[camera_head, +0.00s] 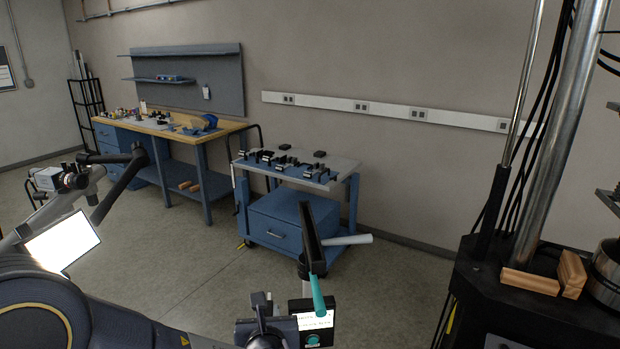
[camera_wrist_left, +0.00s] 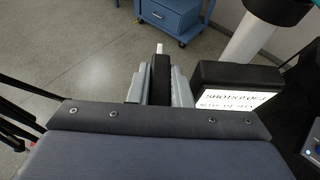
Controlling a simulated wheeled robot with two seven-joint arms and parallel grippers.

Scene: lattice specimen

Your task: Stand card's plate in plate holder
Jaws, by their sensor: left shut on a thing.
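My left gripper (camera_head: 264,304) is low in the middle of the head view. In the left wrist view its jaws (camera_wrist_left: 157,82) are shut on a thin dark upright thing (camera_wrist_left: 161,68), seen edge-on with a small white tip above it; I cannot tell for sure that it is the card's plate. Just right of the jaws is a black box with a lit text panel (camera_wrist_left: 236,98) reading "SHOTS"; in the head view this box (camera_head: 313,341) has a teal round button. No plate holder or card can be made out for sure. My right gripper is not in view.
A tilted black bar with a teal end (camera_head: 317,294) and a pale cylinder (camera_head: 348,240) stand close beyond the gripper. A blue cart (camera_head: 287,222) holds several small dark items. A workbench (camera_head: 228,128) stands behind. A tall machine (camera_head: 530,300) with wooden blocks (camera_head: 531,281) blocks the right.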

